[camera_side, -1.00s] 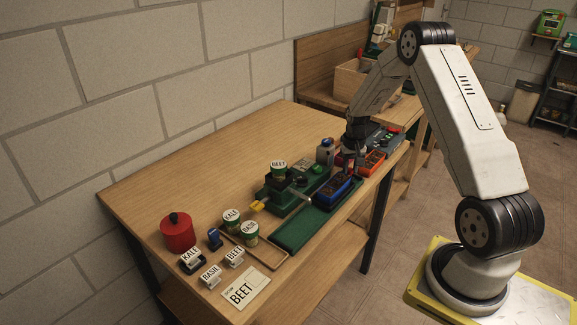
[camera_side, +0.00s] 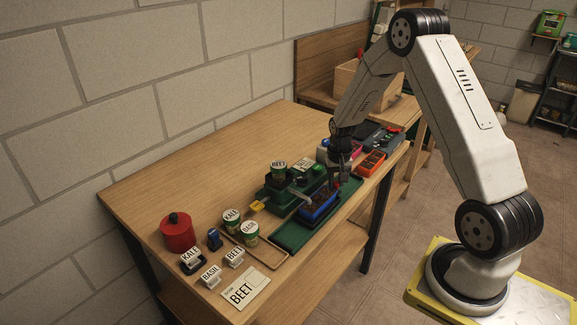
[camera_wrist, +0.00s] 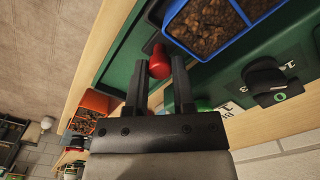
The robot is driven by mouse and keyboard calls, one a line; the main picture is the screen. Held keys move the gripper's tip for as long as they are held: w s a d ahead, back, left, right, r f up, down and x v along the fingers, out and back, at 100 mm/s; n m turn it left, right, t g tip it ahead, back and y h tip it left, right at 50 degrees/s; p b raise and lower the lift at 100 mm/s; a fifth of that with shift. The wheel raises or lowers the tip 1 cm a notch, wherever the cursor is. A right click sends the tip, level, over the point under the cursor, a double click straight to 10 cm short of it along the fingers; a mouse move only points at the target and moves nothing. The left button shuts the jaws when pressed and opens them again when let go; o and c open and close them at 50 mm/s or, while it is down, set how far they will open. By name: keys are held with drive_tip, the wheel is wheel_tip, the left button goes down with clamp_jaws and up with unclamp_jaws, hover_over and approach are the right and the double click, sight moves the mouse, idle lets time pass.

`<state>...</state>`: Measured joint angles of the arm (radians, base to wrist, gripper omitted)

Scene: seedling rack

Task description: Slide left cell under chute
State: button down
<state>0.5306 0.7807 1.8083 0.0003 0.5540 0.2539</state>
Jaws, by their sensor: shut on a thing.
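A blue cell tray (camera_side: 318,207) with dark soil sits on the green track (camera_side: 290,237). It also shows at the top of the wrist view (camera_wrist: 212,25). My gripper (camera_side: 343,178) is at the tray's far right end. In the wrist view my gripper (camera_wrist: 160,78) has its fingers closed on a red knob (camera_wrist: 159,62) beside the blue tray. In the side view my fingers hide the knob. A green dispenser (camera_side: 272,200) with a BEET can (camera_side: 279,168) on top stands beside the track. A grey chute (camera_side: 300,193) reaches from it toward the blue tray.
An orange tray (camera_side: 371,163) lies beyond my gripper. KALE (camera_side: 231,217) and BASIL (camera_side: 250,231) cans, label clips, a red pot (camera_side: 177,232) and a BEET card (camera_side: 245,288) are at the near left. The track's near-left end is clear.

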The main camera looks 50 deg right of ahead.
drive_tip(key=shift+w+a, duration=0.1)
drive_tip(key=shift+a, duration=0.1)
drive_tip(key=c, duration=0.7)
unclamp_jaws()
drive_tip(key=shift+r, duration=0.15)
drive_tip(key=shift+r, duration=3.8)
drive_tip(key=shift+a, duration=0.1)
